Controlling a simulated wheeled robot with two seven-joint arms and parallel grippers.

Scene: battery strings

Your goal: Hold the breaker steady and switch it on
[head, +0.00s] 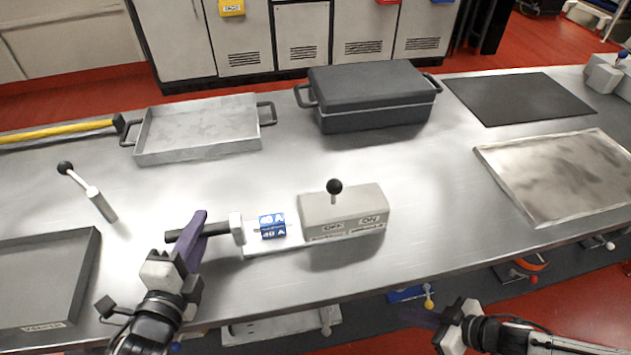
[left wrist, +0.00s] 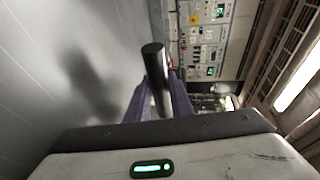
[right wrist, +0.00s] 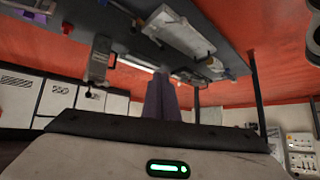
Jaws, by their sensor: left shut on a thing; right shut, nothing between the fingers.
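The breaker (head: 342,213) is a grey box on the steel table with OFF and ON labels on its front. Its black-knobbed lever (head: 334,190) stands about upright, above the OFF side. A blue 40 A block (head: 272,227) sits on the white plate to its left, beside a black handle bar (head: 217,231). My left gripper (head: 193,238) is shut on this handle; the left wrist view shows the black bar (left wrist: 154,65) between its purple fingers. My right gripper (head: 422,318) is shut and empty, off the table's front edge at the lower right, away from the breaker.
A grey open tray (head: 200,150) and a dark lidded case (head: 372,112) stand behind. A black mat (head: 520,98) and a worn tray (head: 560,205) lie right. A loose lever (head: 100,204) and a dark tray (head: 45,265) are left. The table right of the breaker is clear.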

